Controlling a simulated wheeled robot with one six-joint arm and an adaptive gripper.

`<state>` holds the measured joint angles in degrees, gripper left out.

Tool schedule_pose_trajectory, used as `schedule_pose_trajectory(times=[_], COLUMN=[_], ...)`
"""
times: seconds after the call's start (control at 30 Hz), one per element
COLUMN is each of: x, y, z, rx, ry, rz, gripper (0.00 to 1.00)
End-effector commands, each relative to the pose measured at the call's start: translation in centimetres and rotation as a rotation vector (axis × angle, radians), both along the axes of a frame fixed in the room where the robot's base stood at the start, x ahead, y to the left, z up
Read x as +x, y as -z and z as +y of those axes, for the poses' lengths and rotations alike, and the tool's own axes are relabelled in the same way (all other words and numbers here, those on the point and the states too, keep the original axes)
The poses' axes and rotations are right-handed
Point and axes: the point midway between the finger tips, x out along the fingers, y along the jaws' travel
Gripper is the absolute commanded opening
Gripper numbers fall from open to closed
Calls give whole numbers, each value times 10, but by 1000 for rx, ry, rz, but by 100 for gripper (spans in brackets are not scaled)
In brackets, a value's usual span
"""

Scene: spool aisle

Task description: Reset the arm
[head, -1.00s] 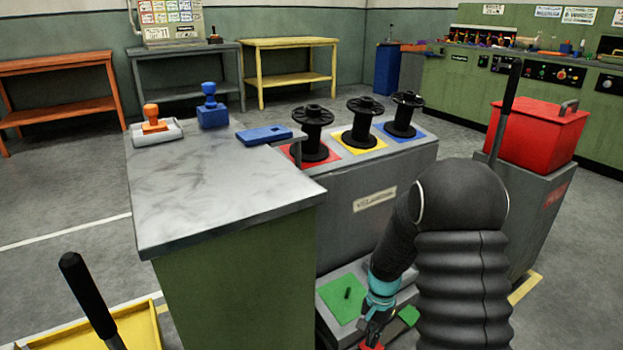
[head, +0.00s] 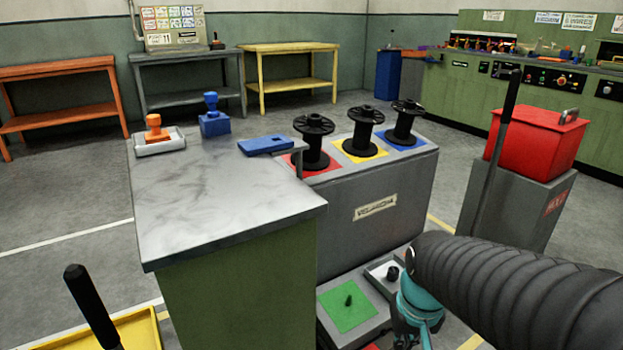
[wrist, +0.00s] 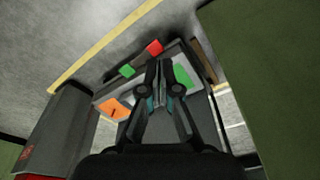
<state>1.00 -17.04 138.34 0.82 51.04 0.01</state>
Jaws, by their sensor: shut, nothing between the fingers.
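My arm reaches in from the right edge of the head view and bends down at the teal wrist, low on the right. In the wrist view my gripper (wrist: 163,85) points down over the low grey platform with its two dark fingers close together, shut and empty. In the head view the fingers are cut off by the bottom edge. A green pad (head: 350,306) with a small dark peg lies left of the wrist. In the wrist view an orange pad (wrist: 114,108) and a red block (wrist: 154,47) lie near the fingers.
Three black spools (head: 360,132) stand on coloured squares on the grey stand (head: 370,205). A grey-topped counter (head: 215,210) with stamps and a blue block (head: 265,146) is at left. A red box (head: 540,138) sits on a pedestal at right, beside a black lever (head: 497,150).

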Motion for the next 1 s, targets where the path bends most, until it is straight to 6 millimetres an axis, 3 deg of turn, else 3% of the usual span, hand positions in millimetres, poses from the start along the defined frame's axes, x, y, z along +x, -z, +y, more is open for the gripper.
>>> schedule_pose_trajectory(times=[0.23, 0.5, 0.67, 1.0], x=[-36, -56, -60, -60], y=[-44, -83, -92, -93], z=[0, 1, 3, 3], rx=[-15, -17, -16, -17], ry=[-17, -21, -22, -23], rz=[-164, -323, -357, -358], gripper=[0, 0, 0, 0])
